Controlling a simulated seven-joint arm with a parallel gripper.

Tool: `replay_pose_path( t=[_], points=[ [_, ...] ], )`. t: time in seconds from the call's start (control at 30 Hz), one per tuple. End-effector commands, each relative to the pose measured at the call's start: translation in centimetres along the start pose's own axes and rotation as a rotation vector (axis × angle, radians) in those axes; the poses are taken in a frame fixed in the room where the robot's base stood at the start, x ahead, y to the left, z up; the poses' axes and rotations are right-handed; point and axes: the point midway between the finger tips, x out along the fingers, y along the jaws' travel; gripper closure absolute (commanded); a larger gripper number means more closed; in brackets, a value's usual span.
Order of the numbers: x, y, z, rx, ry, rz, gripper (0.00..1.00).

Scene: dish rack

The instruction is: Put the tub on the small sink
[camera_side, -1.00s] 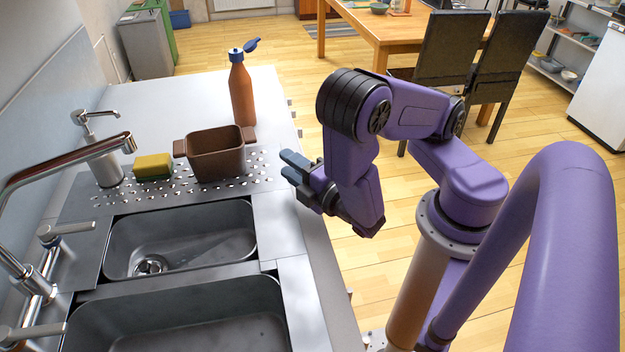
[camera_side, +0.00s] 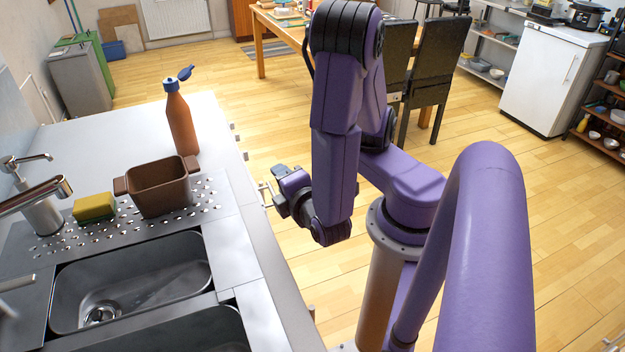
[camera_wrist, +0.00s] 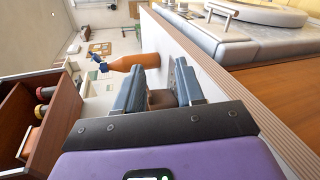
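The brown tub (camera_side: 158,188), a square open container with side handles, stands upright on the perforated drainboard behind the small sink (camera_side: 130,282). The small sink is a grey basin, empty apart from its drain. My gripper (camera_side: 268,188) is to the right of the tub, by the counter's right edge, and apart from the tub. In the wrist view my gripper (camera_wrist: 160,68) has its two grey-blue fingers spread. A small brown patch, likely the tub (camera_wrist: 162,99), shows low between them, mostly hidden.
An orange bottle (camera_side: 182,122) with a blue cap stands behind the tub; it also shows in the wrist view (camera_wrist: 132,62). A yellow-green sponge (camera_side: 95,207) lies left of the tub. The faucet (camera_side: 38,195) and a soap dispenser (camera_side: 40,210) stand at the left.

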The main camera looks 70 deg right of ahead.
Motion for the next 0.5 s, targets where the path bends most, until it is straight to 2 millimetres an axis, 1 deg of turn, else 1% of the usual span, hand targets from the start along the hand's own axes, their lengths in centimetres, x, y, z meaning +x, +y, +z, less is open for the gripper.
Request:
replay_pose_path(
  t=[0.03, 0.1, 0.23, 0.37, 0.5],
  points=[
    [-0.2, 0.0, 0.9, -0.005, -0.053, -0.091, 0.62],
    [-0.6, -0.1, 2.0, -0.032, -0.108, -0.214, 0.62],
    [-1.9, -0.5, 3.6, -0.072, -0.159, -0.462, 0.62],
    [-3.8, -0.6, 4.4, -0.093, -0.133, -0.713, 0.62],
    [-6.3, -0.1, 4.5, -0.089, -0.021, -0.961, 0.62]
  ],
)
